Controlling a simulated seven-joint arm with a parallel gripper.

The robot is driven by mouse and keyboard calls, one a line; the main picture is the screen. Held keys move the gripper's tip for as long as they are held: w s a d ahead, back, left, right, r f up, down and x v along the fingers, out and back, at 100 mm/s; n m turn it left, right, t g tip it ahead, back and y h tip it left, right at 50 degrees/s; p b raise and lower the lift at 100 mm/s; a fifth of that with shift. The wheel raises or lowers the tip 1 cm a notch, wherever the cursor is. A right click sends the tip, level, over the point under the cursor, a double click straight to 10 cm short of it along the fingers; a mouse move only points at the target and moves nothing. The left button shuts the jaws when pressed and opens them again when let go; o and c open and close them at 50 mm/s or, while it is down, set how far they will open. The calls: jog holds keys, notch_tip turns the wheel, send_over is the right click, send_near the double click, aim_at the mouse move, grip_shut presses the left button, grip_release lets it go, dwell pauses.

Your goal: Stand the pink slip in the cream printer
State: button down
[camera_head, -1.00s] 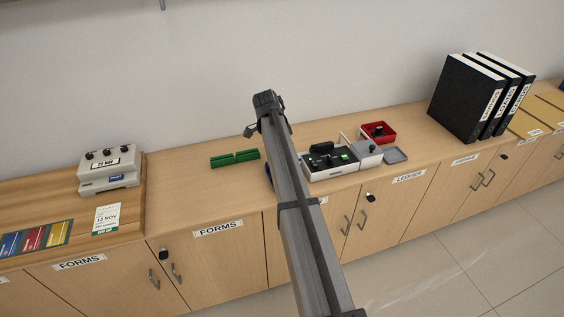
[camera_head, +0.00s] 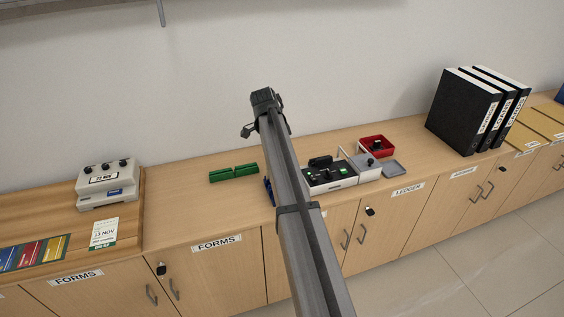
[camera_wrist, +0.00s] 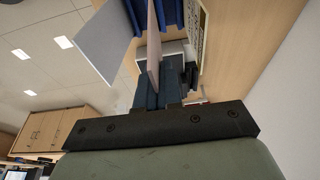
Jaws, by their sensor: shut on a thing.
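In the wrist view my gripper (camera_wrist: 162,85) is shut on a thin pink slip (camera_wrist: 153,45), seen nearly edge-on and standing up from between the fingers. A blue holder (camera_wrist: 178,14) is just beyond the fingertips, with a pale slip (camera_wrist: 104,45) to the left. I cannot tell whether the pink slip touches the holder. In the head view my gripper is hidden behind my arm; part of the blue holder (camera_head: 268,190) shows beside the arm. I cannot tell for sure which device is the cream printer; a pale device (camera_head: 107,184) stands on the left counter.
A green two-part block (camera_head: 233,172) lies left of my arm. A white-and-black device (camera_head: 337,178), a red tray (camera_head: 377,145) and a grey tray (camera_head: 393,168) are to the right. Black binders (camera_head: 466,112) stand farther right. The counter between the pale device and the green block is clear.

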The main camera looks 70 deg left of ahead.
notch_tip(320, 180, up, 4)
jog(key=shift+f, duration=0.15)
jog(key=w+a, duration=0.1)
jog(key=w, duration=2)
jog(key=s+a+m+g, duration=0.1)
jog(key=a+m+g, duration=0.1)
jog(key=m, duration=1.6)
jog(key=s+a+r+m+g, duration=0.1)
jog(key=s+a+m+g, duration=0.1)
jog(key=m, duration=1.6)
jog(key=shift+s+a+g, duration=0.25)
jog(key=shift+a+g, duration=0.25)
jog(key=shift+g, duration=0.7)
